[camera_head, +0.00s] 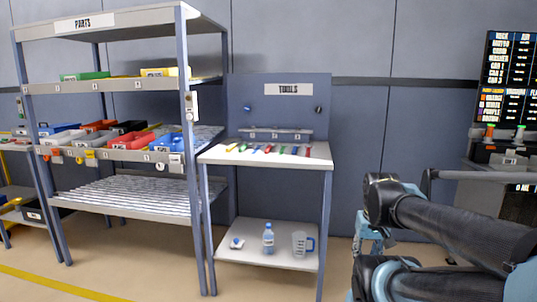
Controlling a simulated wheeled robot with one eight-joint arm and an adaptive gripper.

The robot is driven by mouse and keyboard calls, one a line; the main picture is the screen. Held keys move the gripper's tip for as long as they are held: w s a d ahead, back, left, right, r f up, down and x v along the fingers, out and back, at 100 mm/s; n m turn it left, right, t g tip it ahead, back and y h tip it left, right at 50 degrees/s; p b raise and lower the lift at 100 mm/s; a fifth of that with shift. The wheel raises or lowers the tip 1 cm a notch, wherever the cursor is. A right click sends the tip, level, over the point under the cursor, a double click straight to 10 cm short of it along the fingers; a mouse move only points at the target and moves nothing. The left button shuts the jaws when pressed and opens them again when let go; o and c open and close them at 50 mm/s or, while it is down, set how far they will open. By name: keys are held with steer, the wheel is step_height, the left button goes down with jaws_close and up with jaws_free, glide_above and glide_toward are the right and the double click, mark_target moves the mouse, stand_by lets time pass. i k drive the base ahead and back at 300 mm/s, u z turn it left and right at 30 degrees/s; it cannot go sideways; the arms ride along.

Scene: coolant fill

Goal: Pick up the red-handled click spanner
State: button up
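Several small tools with coloured handles lie in a row on the top of the tools bench (318,158), below the TOOLS sign (288,89). A red-handled tool (268,149) shows near the middle of the row. The tools are too small to tell which one is the click spanner. My dark arm fills the lower right, well to the right of the bench and apart from it. I cannot make out my gripper's fingers in this view.
A parts rack (190,150) with coloured bins stands to the left. A dark display (508,75) is far right.

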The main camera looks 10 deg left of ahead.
mark_target(270, 147)
steer(key=k, duration=1)
steer(key=z, duration=0.5)
steer(key=i, duration=1.45)
steer(key=u, duration=0.7)
steer(key=i, duration=0.5)
steer(key=u, duration=0.4)
